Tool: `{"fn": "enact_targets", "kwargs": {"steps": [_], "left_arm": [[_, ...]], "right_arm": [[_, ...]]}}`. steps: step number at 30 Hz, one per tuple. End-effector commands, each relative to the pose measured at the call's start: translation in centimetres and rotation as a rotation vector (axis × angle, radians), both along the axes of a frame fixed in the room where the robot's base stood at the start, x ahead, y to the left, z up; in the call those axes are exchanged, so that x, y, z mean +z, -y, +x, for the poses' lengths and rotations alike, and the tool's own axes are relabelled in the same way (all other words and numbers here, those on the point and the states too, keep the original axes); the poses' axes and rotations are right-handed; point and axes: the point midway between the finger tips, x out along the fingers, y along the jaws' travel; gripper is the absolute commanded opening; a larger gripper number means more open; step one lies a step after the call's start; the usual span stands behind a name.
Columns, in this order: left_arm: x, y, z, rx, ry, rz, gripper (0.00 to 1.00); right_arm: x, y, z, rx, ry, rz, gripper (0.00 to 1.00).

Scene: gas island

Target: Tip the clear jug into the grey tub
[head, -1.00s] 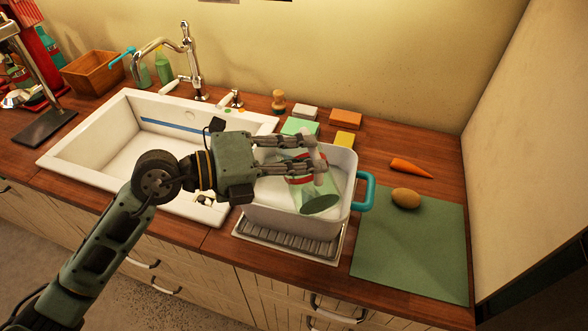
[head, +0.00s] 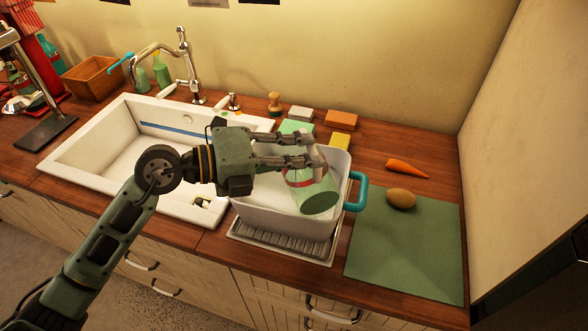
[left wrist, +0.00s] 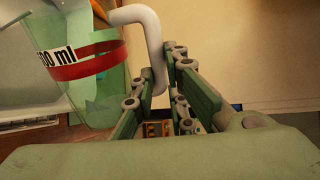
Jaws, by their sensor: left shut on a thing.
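The clear, green-tinted jug (head: 318,200) with a red band is tilted over the grey tub (head: 283,219). In the left wrist view the jug (left wrist: 95,85) shows its red band and a "ml" marking. My left gripper (head: 312,156) is shut on the jug's white handle, which also shows between the fingers in the left wrist view (left wrist: 150,35). The tub is pale, with a teal handle on its right side. The jug and gripper hide part of its inside. I cannot tell whether anything is pouring. My right gripper is not in view.
The tub stands on a ribbed drainer (head: 275,243) beside the white sink (head: 110,160). A green board (head: 405,255) with a brown egg-shaped thing (head: 401,198) lies to the right, and a carrot (head: 406,168) behind. Sponges (head: 340,117) and a brush (head: 275,103) are behind the tub.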

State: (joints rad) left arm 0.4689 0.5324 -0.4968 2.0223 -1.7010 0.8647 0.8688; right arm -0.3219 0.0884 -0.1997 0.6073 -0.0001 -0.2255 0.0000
Motion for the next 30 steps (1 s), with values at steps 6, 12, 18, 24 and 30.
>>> {"fn": "enact_targets", "kwargs": {"steps": [6, 12, 18, 24, 30], "left_arm": [[-0.2, 0.4, -1.2, -0.006, 0.072, 0.017, 0.0], [0.1, 1.6, -5.1, -0.002, 0.299, 0.089, 0.0], [-0.2, 1.7, -5.6, -0.003, 0.338, 0.102, 0.0], [0.8, 2.3, -7.3, -0.006, 0.518, 0.157, 0.0], [-1.5, 2.6, -8.4, -0.006, 0.707, 0.218, 0.0]], "right_arm": [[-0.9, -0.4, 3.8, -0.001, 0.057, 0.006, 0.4], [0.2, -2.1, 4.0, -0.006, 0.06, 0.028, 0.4], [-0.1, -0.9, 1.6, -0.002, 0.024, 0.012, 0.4], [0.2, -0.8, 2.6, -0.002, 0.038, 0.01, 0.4], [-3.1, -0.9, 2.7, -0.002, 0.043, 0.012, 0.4]]}}
